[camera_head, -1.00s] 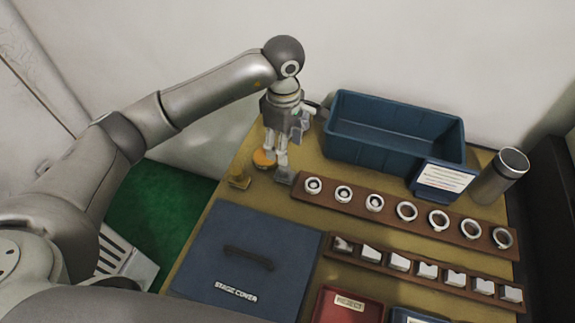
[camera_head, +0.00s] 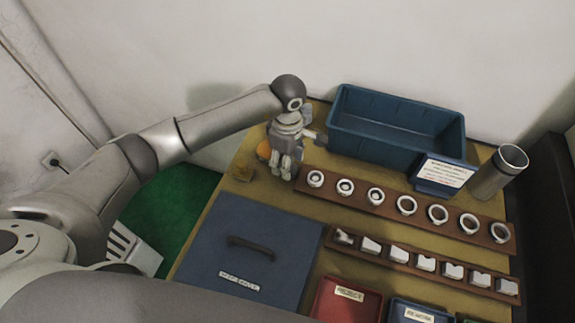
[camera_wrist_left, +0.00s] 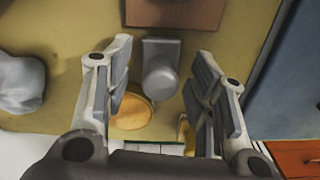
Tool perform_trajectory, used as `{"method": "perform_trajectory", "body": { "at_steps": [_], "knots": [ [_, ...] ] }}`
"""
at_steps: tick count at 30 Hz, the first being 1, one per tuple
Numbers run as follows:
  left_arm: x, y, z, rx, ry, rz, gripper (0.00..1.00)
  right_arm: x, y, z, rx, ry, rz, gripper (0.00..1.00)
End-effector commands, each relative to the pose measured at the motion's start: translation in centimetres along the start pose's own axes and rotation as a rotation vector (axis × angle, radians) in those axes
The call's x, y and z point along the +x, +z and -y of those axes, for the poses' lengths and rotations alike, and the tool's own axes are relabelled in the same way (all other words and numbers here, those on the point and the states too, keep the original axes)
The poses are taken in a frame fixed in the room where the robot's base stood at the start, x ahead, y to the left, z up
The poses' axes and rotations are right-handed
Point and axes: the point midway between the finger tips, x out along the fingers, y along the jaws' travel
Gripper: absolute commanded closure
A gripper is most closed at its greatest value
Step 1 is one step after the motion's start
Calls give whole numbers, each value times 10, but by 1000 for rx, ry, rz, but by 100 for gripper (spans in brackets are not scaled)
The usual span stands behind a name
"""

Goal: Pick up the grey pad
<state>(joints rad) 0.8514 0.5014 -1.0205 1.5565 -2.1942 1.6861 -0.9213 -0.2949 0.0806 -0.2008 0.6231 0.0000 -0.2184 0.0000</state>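The grey pad (camera_wrist_left: 160,78) shows in the left wrist view as a square grey base with a rounded grey knob. It lies on the yellow table between and beyond the fingers of my left gripper (camera_wrist_left: 163,88). Those fingers are spread apart, with bare space between each of them and the pad. In the head view my left gripper (camera_head: 281,170) points down at the table's far left part, just left of the ring rack, and hides the pad there. My right gripper is not in view.
An orange disc (camera_wrist_left: 131,112) and a small yellow piece (camera_wrist_left: 186,132) sit close to the pad. The brown ring rack (camera_head: 391,203), blue bin (camera_head: 392,156) and blue stage cover (camera_head: 225,220) surround this spot. A metal cup (camera_head: 499,172) stands at the right.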

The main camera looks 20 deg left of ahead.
Motion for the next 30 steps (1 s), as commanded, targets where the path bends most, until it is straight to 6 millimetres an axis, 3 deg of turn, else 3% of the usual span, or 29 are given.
{"method": "perform_trajectory", "body": {
  "at_steps": [1,11,22,30],
  "knots": [
    [0,0,0,0,0,0,58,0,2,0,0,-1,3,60],
    [0,0,0,0,0,0,100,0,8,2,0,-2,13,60],
    [-6,0,-1,0,2,1,100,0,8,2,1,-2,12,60],
    [-42,7,5,5,5,2,100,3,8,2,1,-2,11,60]
  ]
}}
